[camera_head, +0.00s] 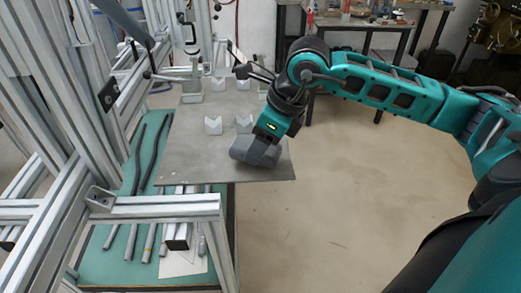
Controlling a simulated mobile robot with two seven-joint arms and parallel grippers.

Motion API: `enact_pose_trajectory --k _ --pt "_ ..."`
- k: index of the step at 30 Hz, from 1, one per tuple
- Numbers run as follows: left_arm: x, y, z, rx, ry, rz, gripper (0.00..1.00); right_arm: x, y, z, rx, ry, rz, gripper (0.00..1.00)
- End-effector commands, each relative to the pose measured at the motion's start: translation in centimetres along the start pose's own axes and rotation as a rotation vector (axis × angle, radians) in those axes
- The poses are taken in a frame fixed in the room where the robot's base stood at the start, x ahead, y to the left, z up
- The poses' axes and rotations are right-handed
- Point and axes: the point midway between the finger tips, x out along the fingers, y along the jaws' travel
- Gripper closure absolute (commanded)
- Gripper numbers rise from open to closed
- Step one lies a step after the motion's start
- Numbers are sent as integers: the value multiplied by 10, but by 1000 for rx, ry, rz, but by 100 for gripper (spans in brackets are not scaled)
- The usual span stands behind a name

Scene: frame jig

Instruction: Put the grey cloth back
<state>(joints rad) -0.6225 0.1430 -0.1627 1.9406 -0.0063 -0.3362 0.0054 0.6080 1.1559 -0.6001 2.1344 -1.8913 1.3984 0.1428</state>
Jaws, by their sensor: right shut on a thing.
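The grey cloth (252,151) is a bunched, dark grey lump near the front right corner of the grey metal plate (190,160). My right gripper (262,143) comes down on it from above, and its jaws are shut on the cloth. The fingertips are hidden by the cloth and the gripper body. The cloth is at or just above the plate; I cannot tell whether it touches. My left gripper is not in view.
Several pale notched blocks (213,125) stand on the plate. Aluminium frame profiles (160,207) fill the left side. Below is a green surface (105,265) with dark rods. Open floor (340,220) lies to the right. A workbench (375,22) stands behind.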

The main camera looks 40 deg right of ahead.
Motion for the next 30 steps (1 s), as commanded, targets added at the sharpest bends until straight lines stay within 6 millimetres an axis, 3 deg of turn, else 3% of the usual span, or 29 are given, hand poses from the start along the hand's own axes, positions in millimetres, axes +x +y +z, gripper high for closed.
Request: enact_pose_trajectory --k 4,17,18,25,30 --pt "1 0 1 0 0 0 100 18 0 -8 1 2 2 71" --pt "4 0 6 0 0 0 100 24 0 -10 0 -1 1 71" --pt "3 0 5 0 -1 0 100 23 0 -9 0 0 1 40" --pt "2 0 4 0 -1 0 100 22 0 -9 0 0 1 18" --pt "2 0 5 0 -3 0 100 22 0 -9 0 0 1 17"
